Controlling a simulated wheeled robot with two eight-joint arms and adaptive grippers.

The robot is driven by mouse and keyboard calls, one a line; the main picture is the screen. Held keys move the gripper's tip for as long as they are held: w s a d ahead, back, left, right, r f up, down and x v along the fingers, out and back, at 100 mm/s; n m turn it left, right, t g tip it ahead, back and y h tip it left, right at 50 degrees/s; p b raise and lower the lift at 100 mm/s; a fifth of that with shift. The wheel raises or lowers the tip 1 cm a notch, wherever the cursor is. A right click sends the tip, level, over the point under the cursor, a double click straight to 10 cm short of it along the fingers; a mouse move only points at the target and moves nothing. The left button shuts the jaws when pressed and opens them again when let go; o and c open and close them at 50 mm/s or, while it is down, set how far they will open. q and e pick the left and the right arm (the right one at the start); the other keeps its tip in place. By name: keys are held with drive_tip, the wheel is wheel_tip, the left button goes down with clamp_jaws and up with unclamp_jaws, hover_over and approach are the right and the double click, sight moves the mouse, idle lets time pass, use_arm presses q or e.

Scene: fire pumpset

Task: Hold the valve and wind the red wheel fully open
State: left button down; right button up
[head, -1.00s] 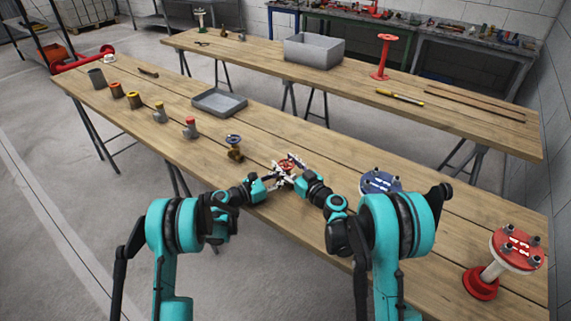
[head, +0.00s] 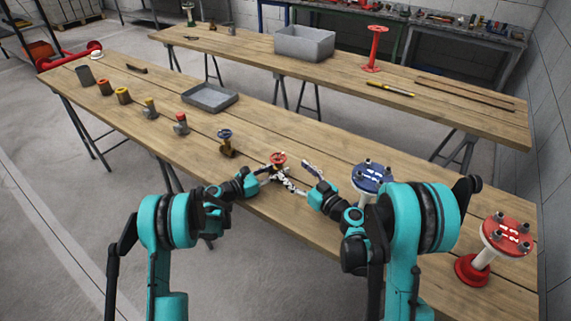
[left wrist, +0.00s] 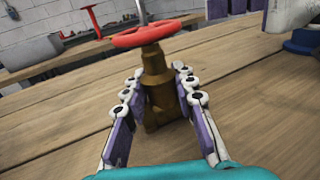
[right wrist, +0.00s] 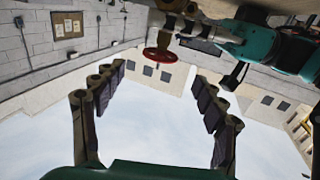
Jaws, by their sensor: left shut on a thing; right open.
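The valve has a brass body (left wrist: 157,85) and a red wheel (left wrist: 145,34) on top. In the right wrist view the red wheel (right wrist: 158,55) lies beyond my spread right fingers (right wrist: 158,78).
A blue flange stand (head: 372,176) is close to my right arm. A red flange stand (head: 507,235) is at the right end. A grey tray (head: 210,98) and several small fittings stand further left.

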use_arm(q)
drive_tip(key=c, duration=1.1)
unclamp_jaws()
drive_tip(key=shift+c, duration=0.2)
use_arm(e)
drive_tip(key=shift+v, duration=1.1)
use_arm(q)
drive_tip(key=shift+a, duration=0.1)
